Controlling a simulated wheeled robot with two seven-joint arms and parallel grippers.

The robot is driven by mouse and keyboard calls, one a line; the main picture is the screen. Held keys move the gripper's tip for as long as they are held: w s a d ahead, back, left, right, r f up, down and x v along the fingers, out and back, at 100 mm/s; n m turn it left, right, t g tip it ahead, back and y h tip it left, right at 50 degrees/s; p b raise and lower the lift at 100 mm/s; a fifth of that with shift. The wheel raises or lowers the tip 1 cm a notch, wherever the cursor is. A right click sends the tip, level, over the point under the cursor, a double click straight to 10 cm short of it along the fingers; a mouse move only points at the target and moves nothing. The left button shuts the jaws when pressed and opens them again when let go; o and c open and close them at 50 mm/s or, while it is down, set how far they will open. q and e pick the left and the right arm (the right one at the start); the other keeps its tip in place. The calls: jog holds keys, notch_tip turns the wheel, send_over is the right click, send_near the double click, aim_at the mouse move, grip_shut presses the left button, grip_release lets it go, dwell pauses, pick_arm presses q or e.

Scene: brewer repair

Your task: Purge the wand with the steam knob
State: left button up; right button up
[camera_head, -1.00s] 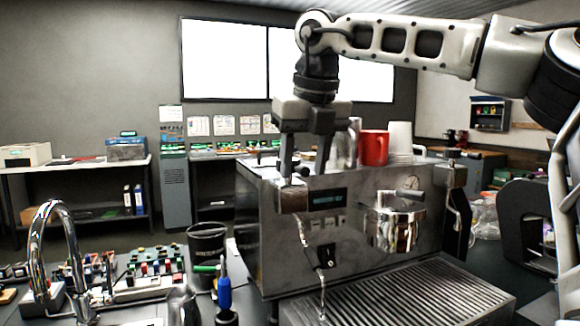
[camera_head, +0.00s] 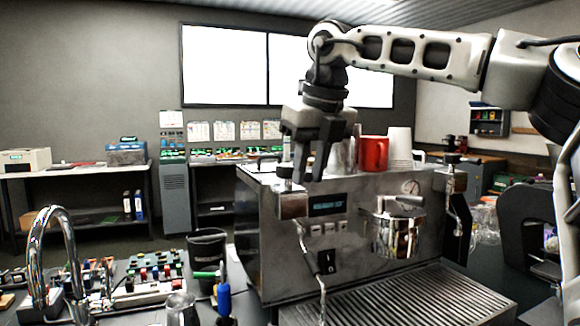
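The steel espresso machine (camera_head: 272,240) stands on the dark counter. A dark steam knob (camera_head: 285,171) sits at its upper left front, above a small steel block. The thin chrome steam wand (camera_head: 306,246) hangs below that block down to the drip tray, its tip low at the tray's left. My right gripper (camera_head: 308,178) points down just right of the knob, its two fingers apart with nothing seen between them. The fingers hide part of the machine's top edge; contact with the knob cannot be told. My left gripper is not in view.
A red cup (camera_head: 373,153), a steel pitcher (camera_head: 343,155) and stacked white cups (camera_head: 400,146) stand on the machine. A portafilter (camera_head: 396,232) sits in front. A chrome faucet (camera_head: 42,235), a black bin (camera_head: 206,248) and small parts crowd the left.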

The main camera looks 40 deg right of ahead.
jog(key=w+d+n+g+y, duration=0.1)
jog(key=w+d+n+y, duration=0.2)
jog(key=d+n, duration=0.4)
jog(key=n, duration=0.6)
jog(key=shift+g, duration=0.3)
dwell(0.4)
dwell(2.0)
jog(key=s+a+m+t+h, duration=0.1)
jog(key=s+a+m+h, duration=0.2)
jog(key=a+m, duration=0.5)
jog(key=shift+a+m+h, duration=0.25)
jog(key=shift+m+h, duration=0.15)
jog(key=shift+m, duration=3.2)
jog(key=o, duration=0.4)
jog(key=shift+s, duration=0.1)
